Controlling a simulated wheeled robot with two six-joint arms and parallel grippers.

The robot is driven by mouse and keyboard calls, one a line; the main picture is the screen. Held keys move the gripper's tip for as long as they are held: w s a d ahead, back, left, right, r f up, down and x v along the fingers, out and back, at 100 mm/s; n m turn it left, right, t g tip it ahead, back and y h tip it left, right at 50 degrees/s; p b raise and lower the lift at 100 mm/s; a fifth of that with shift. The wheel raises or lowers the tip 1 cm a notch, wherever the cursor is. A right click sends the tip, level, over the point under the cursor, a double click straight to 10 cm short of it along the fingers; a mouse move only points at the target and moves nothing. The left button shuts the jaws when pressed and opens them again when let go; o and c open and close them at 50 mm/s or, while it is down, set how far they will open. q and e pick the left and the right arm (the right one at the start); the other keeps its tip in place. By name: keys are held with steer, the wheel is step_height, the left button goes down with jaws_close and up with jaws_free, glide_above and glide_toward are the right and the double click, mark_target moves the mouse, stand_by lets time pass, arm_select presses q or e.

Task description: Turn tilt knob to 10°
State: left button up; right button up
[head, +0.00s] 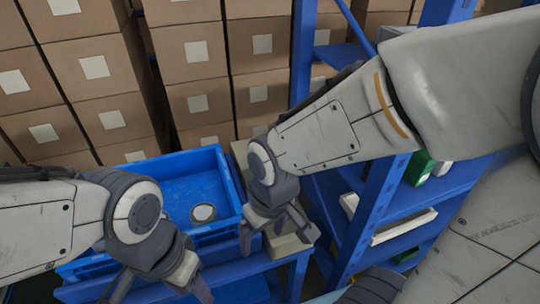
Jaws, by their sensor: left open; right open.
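No tilt knob or angle scale can be made out in the head view. My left gripper (158,284) is at the bottom left, pointing down, with its fingers apart and nothing visible between them. My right gripper (279,232) is near the middle, also pointing down with its fingers apart. It is in front of or over a pale beige block-like object (287,244), which it partly hides. I cannot tell whether they touch.
A blue crate (228,172) holds a small round grey-and-white item (203,213). Stacked cardboard boxes (195,55) fill the back. A blue shelf rack (366,222) with a green box (419,168) stands at the right, partly behind my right arm.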

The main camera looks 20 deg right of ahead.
steer(key=w+d+r+h+p, duration=0.1)
steer(key=w+d+r+p, duration=0.2)
steer(key=r+p, duration=0.55)
steer(key=w+d+r+n+p, duration=0.15)
steer(key=d+r+p, duration=0.25)
steer(key=r+p, duration=0.45)
steer(key=w+d+r+h+p, duration=0.1)
steer(key=w+d+r+p, duration=0.25)
steer(key=r+p, duration=0.55)
steer(key=w+f+n+b, duration=0.1)
steer(key=f+n+b, duration=0.1)
steer(key=f+n, duration=0.5)
steer(key=a+f+n+g+b, duration=0.1)
steer(key=f+n+b, duration=0.2)
steer(key=f+n, duration=0.4)
steer(key=w+a+f+n+y+b, duration=0.1)
steer(key=f+n+b, duration=0.2)
steer(key=f+n, duration=0.5)
steer(key=shift+w+a+f, duration=0.1)
steer(key=shift+w+f, duration=0.1)
steer(key=shift+f, duration=2.4)
steer(key=shift+w+a+f, duration=0.1)
steer(key=shift+w+f, duration=0.05)
steer(key=shift+f, duration=2.4)
steer(key=c, duration=1.3)
steer(key=shift+a, duration=0.15)
steer(key=shift+c, duration=0.3)
